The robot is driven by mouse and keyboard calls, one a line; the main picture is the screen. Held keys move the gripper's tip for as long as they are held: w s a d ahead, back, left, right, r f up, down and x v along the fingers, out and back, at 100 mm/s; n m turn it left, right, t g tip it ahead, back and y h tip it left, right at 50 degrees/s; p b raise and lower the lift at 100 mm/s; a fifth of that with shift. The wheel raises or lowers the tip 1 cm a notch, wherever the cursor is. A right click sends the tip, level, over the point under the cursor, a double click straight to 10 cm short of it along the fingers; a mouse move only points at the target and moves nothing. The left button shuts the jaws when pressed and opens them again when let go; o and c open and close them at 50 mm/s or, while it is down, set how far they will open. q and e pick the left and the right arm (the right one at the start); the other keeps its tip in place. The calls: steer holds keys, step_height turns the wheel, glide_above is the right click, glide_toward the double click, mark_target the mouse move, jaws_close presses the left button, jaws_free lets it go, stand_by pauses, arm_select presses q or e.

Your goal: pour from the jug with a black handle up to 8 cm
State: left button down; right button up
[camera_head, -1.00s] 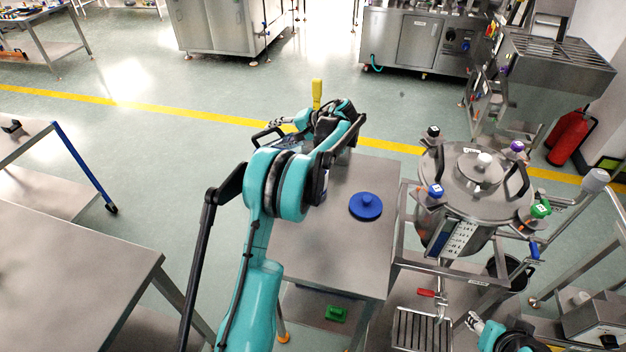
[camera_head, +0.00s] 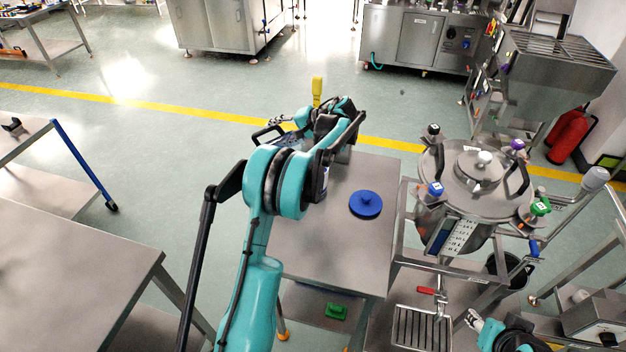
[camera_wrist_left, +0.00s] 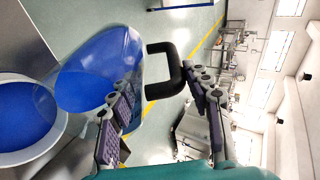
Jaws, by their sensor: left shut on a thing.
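In the left wrist view, a clear jug (camera_wrist_left: 95,72) holding blue liquid is tilted, with its mouth towards a pale round vessel. Its black handle (camera_wrist_left: 165,60) lies between the fingers of my left gripper (camera_wrist_left: 165,105), which is shut on it. The round vessel (camera_wrist_left: 60,128) at the left edge also shows blue inside. The jug's rim seems to overlap the vessel; I cannot tell whether they touch.
A blue lid (camera_head: 366,205) lies on the steel table (camera_head: 330,245). A steel kettle (camera_head: 470,185) with coloured knobs stands to the right. A bare steel table (camera_head: 70,285) is at the left. A red fire extinguisher (camera_head: 567,136) stands at the far right.

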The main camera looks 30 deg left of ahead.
stand_by(0.5)
arm_select(q)
steer(key=a+r+h+p, duration=0.1)
steer(key=p, duration=0.1)
steer(key=a+h+p, duration=0.1)
steer(key=p, duration=0.1)
steer(key=shift+s+r+t+h, duration=0.3)
steer(key=shift+s+r, duration=0.05)
steer(key=shift+s+a+f+h+p, duration=0.1)
steer(key=shift+a+h+p, duration=0.3)
steer(key=shift+h, duration=0.2)
steer(key=shift+f, duration=0.15)
steer(key=r+h+p, duration=0.1)
steer(key=r+p, duration=0.1)
steer(key=a+r+t+h+p, duration=0.1)
steer(key=r+h+p, duration=0.1)
steer(key=r+p, duration=0.1)
steer(key=shift+s+a+n+h+p, duration=0.2)
steer(key=shift+n+h+p, duration=0.1)
steer(key=shift+f, duration=0.1)
